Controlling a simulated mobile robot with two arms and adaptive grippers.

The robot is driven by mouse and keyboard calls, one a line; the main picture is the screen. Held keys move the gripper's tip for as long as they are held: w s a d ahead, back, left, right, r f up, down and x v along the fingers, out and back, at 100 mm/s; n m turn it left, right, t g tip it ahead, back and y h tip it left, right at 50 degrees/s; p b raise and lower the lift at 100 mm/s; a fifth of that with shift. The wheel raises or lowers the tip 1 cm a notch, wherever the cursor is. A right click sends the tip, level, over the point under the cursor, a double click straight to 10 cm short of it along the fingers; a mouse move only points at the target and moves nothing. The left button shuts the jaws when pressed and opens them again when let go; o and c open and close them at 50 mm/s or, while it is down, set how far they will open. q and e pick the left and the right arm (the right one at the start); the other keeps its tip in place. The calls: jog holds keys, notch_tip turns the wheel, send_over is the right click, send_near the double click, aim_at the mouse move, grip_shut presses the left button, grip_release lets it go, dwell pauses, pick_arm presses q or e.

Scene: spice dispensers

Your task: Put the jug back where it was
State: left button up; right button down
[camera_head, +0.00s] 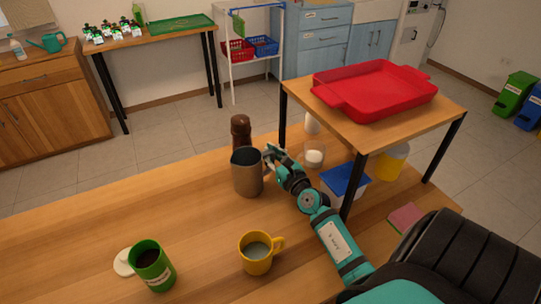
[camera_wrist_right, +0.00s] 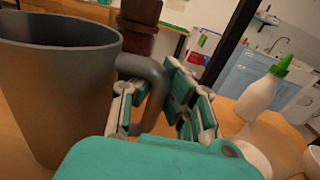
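The jug (camera_head: 247,178) is a grey-brown metal pitcher with a dark interior. It is upright over the wooden table, in front of a dark brown bottle; I cannot tell whether its base touches the table. My right gripper (camera_head: 270,158) is at the jug's handle, on its right side. In the right wrist view the jug (camera_wrist_right: 60,95) fills the left side, and the handle passes between the teal pads of my right gripper (camera_wrist_right: 158,100), which look shut on it. The jug's inside bottom is hidden. My left gripper is not in view.
The brown bottle (camera_head: 240,130) is close behind the jug. A raised shelf with a red tray (camera_head: 375,92) stands right. Table left of the jug is clear.

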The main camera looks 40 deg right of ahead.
jog(key=shift+r, duration=0.15)
jog(key=c, duration=2.1)
grip_release()
jog(key=shift+f, duration=0.3)
jog(key=o, duration=0.5)
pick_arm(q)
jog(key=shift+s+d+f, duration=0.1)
pick_arm(e)
jog(key=shift+o, duration=0.6)
jog(key=shift+r, duration=0.2)
jog(key=shift+s+a, duration=0.1)
jog(key=shift+s, duration=0.1)
jog(key=s, duration=0.3)
jog(key=s+a+b, duration=0.1)
jog(key=s, duration=0.3)
jog(key=s+a, duration=0.1)
jog(key=s, duration=0.2)
jog(key=shift+s+f, duration=0.1)
jog(key=shift+s, duration=0.2)
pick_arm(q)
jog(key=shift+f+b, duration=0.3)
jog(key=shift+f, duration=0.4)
pick_arm(e)
jog(key=shift+s, duration=0.45)
